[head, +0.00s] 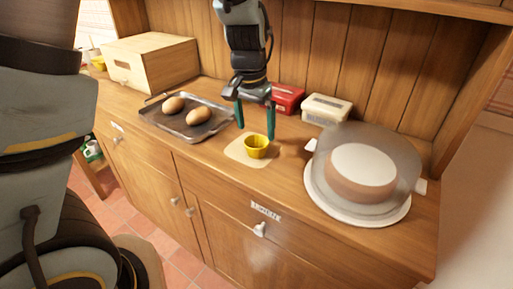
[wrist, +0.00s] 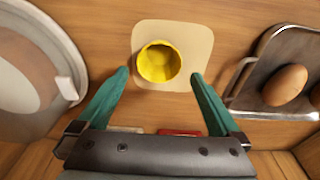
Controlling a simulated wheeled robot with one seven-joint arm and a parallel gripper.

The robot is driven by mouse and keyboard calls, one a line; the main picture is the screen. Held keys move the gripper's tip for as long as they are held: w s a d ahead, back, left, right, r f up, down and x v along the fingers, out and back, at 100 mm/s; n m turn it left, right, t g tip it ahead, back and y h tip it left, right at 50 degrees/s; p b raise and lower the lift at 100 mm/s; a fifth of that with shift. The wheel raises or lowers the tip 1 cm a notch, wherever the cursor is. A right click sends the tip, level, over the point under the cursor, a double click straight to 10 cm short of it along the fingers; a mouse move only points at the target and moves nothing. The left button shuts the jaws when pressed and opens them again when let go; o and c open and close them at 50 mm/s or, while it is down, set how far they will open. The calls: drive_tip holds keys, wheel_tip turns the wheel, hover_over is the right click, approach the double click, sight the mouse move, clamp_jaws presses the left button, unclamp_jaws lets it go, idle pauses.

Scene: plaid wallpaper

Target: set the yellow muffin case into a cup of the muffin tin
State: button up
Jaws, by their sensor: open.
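The yellow muffin case (head: 257,147) is a small open cup. It stands upright on a square beige mat (head: 239,152) on the wooden counter. The case also shows in the wrist view (wrist: 158,62), between and just beyond my fingertips. My gripper (head: 255,122) is open and empty, with its two green fingers pointing down above and slightly behind the case. The fingers appear clear of it on both sides. I see no muffin tin with cups in either view.
A metal tray (head: 179,124) with two brown egg-shaped items lies left of the mat. A round cake under a clear cover (head: 405,160) stands to the right. A red box (head: 288,97) and a cream box (head: 326,109) stand behind. A wooden box (head: 150,62) is at the far left.

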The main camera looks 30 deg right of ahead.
sight(257, 143)
drive_tip(key=shift+d+f+p, duration=0.2)
drive_tip(key=shift+f+p, duration=0.4)
drive_tip(key=shift+f, duration=2.35)
drive_tip(key=c, duration=1.4)
